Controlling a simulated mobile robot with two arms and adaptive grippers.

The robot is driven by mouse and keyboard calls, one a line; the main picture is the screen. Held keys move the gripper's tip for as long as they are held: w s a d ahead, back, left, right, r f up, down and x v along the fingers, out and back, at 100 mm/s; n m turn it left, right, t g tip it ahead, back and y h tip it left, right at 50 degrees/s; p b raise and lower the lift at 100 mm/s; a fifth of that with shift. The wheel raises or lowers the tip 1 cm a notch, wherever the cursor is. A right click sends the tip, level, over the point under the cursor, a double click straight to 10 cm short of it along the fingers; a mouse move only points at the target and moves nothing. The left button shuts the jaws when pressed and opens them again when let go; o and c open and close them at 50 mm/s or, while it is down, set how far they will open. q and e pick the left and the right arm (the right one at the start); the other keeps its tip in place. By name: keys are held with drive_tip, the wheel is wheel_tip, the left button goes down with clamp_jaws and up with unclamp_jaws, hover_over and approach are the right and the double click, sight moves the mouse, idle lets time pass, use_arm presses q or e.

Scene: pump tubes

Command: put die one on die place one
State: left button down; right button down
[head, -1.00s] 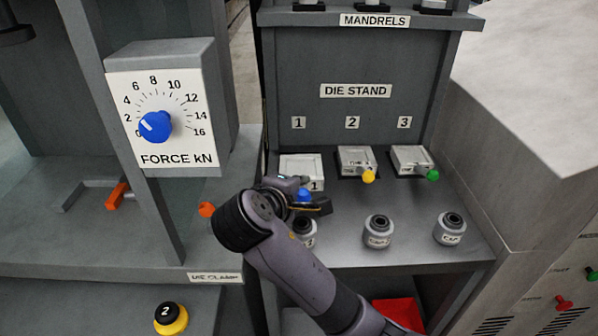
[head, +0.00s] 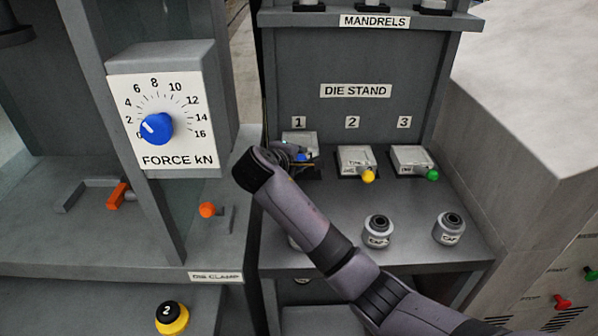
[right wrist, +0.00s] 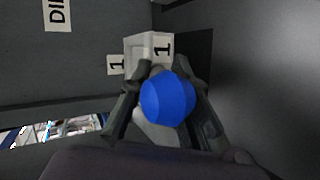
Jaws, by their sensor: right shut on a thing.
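Die one (head: 299,139) is a pale block with a blue knob, at the left of the die stand below the wall label 1. In the right wrist view, its white block (right wrist: 138,48) bears a 1. My right gripper (right wrist: 166,76) is shut on the blue knob (right wrist: 168,100). In the head view my right gripper (head: 298,156) is partly hidden by my arm. Die place one (head: 312,172) is a dark pad, mostly covered; it also shows in the right wrist view (right wrist: 196,58). The die appears raised above it; contact cannot be told. My left gripper is not in view.
Die two (head: 357,160) with a yellow knob and die three (head: 411,159) with a green knob sit to the right. Two grey caps (head: 378,231) (head: 449,228) stand in front. The force dial box (head: 160,110) is at left. The stand's back wall (head: 300,90) is close behind.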

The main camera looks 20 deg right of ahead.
wheel_tip(320, 180, down, 4)
drive_tip(key=shift+r, duration=0.25)
drive_tip(key=shift+w+f, duration=0.2)
drive_tip(key=shift+f, duration=0.3)
drive_tip(key=shift+f, duration=0.1)
drive_tip(key=c, duration=1.8)
unclamp_jaws()
drive_tip(key=shift+f, duration=0.15)
drive_tip(key=shift+c, duration=0.2)
drive_tip(key=shift+o, duration=0.3)
drive_tip(key=shift+s, duration=0.15)
drive_tip(key=shift+a+r, duration=0.15)
drive_tip(key=shift+r, duration=0.05)
drive_tip(key=v, duration=0.7)
drive_tip(key=shift+s, duration=0.15)
